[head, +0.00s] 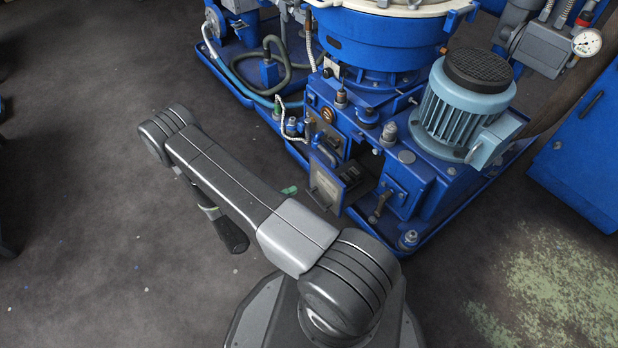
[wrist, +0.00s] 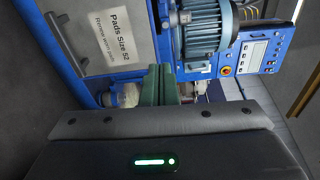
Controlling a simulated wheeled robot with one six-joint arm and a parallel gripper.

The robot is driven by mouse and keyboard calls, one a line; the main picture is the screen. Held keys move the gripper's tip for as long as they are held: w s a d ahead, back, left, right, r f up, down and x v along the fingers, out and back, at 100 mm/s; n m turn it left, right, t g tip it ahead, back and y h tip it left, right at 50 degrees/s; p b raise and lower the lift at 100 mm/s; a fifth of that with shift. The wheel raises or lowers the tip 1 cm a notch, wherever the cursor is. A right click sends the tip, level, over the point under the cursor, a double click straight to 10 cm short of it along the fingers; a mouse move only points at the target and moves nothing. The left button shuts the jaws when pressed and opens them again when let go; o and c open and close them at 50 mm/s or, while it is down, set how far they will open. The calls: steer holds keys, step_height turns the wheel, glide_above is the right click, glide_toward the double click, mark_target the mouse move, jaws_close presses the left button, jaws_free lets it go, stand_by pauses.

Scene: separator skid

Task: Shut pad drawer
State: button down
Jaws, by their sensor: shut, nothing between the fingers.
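The pad drawer (head: 326,187) is a dark box standing out from the lower front of the blue separator skid in the head view. Its front faces my gripper. In the wrist view a grey panel labelled "Pads Size 52" (wrist: 118,38) shows at the upper left, apparently the drawer front. My gripper (head: 289,190) shows in the head view only as a green tip just left of the drawer, mostly hidden by my arm. In the wrist view its green fingers (wrist: 158,84) are together and empty. I cannot tell whether they touch the drawer.
A blue motor (head: 462,105) sits on the skid right of the drawer. A lever with a dark knob (head: 378,205) stands close to the drawer's right side. Hoses (head: 275,55) run behind left. A blue cabinet (head: 585,150) stands far right.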

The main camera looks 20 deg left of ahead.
mark_target(326, 170)
steer(key=shift+n+t+y, duration=0.5)
steer(key=shift+n, duration=0.2)
steer(key=b+x, duration=0.1)
steer(key=x, duration=0.3)
steer(key=f+b+x, duration=0.1)
steer(key=x, duration=0.3)
steer(key=b+x, duration=0.1)
steer(key=x, duration=0.3)
steer(key=shift+w+a+f, duration=0.2)
steer(key=shift+w+f, duration=0.05)
steer(key=shift+w, duration=0.15)
